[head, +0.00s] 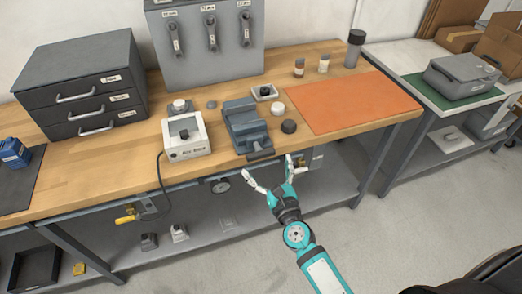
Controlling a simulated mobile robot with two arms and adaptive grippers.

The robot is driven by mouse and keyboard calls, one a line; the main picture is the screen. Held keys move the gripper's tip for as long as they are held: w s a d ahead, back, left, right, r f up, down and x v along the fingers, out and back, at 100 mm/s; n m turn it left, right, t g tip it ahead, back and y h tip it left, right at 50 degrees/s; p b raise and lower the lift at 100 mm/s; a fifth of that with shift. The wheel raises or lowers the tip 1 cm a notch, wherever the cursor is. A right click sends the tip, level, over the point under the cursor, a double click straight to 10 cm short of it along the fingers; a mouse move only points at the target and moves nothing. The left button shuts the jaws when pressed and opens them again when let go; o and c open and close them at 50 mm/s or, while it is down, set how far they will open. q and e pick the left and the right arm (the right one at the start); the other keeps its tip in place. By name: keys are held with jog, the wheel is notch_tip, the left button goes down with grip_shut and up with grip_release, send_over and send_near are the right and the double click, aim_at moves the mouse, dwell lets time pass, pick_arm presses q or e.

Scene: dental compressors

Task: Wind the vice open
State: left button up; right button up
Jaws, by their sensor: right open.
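A blue-grey vice (246,125) stands on the wooden bench near its front edge, in the middle of the head view. Its dark handle (260,154) sits at the vice's front, by the bench edge. My right gripper (270,170) is open and empty, just in front of the bench edge and below the handle. Its two fingers are spread, one to each side below the handle, and I see no contact with it. The gap between the vice jaws is too small to judge. My left gripper is not in view.
On the wooden bench (90,170), a white box (186,136) stands left of the vice and a dark round puck (289,127) right of it. An orange mat (350,102) lies further right. A grey drawer cabinet (85,85) stands back left. The floor in front is clear.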

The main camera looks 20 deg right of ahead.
aim_at(262, 156)
jog(key=w, duration=0.5)
jog(key=shift+w, duration=0.4)
jog(key=c, duration=0.9)
jog(key=shift+c, duration=0.2)
jog(key=shift+n, duration=0.3)
